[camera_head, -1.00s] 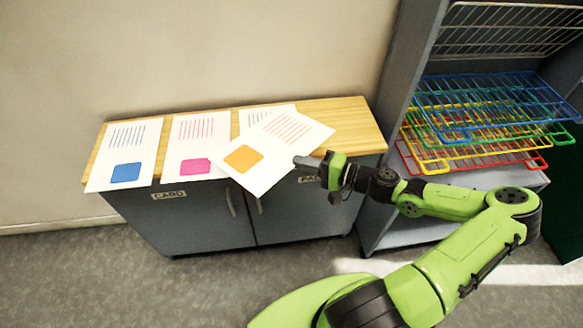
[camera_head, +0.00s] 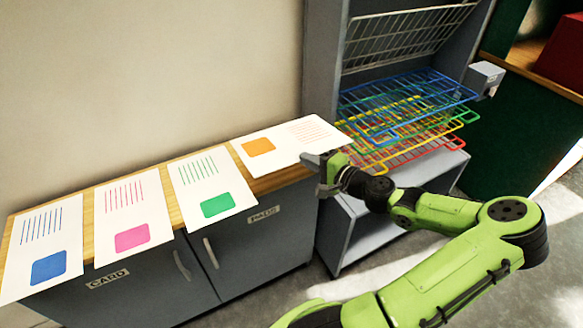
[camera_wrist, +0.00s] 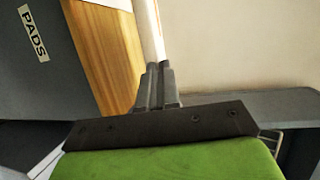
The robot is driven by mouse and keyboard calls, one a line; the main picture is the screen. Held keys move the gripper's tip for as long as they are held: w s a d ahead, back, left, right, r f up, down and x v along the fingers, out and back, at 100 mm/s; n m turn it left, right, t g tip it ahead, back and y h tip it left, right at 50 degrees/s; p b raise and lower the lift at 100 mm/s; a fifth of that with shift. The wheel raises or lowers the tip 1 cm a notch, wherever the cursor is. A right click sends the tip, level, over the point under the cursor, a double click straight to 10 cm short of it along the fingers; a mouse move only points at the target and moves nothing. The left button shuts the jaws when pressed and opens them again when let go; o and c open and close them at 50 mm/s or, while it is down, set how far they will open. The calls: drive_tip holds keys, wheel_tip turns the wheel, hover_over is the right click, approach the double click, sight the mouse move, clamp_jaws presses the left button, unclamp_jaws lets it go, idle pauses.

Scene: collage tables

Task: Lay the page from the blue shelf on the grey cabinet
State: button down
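The page with an orange square (camera_head: 262,147) is over the right end of the wooden top (camera_head: 185,212) of the grey cabinet (camera_head: 265,262). My gripper (camera_head: 318,160) is at the page's front right edge. In the wrist view my gripper's fingers (camera_wrist: 157,88) are shut on the page (camera_wrist: 149,32), seen nearly edge-on. I cannot tell whether the page touches the top. The blue shelf (camera_head: 412,97) is the uppermost coloured wire rack, right of the cabinet, and no page shows on it.
Pages with a blue (camera_head: 42,242), a pink (camera_head: 130,215) and a green (camera_head: 207,185) square lie along the cabinet top, overhanging its front. Green, yellow and red wire racks sit under the blue one in the grey rack frame (camera_head: 322,50). A grey wire rack (camera_head: 405,42) leans above.

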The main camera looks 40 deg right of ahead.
drive_tip(key=b, duration=0.9)
hover_over(295, 180)
drive_tip(key=a, duration=0.1)
drive_tip(key=f, duration=1.1)
drive_tip(key=shift+s+a, duration=0.1)
drive_tip(key=shift+s, duration=0.25)
drive_tip(key=shift+r+p, duration=0.1)
drive_tip(key=shift+p, duration=0.2)
drive_tip(key=shift+c, duration=2.2)
unclamp_jaws()
drive_tip(key=shift+s+f+b, duration=0.15)
drive_tip(key=shift+f+b, duration=0.35)
drive_tip(key=shift+f, duration=0.3)
drive_tip(key=shift+c, duration=0.4)
wheel_tip(295, 180, down, 2)
drive_tip(key=shift+s+a+f+b, duration=0.1)
drive_tip(key=shift+b, duration=0.55)
drive_tip(key=c, duration=1)
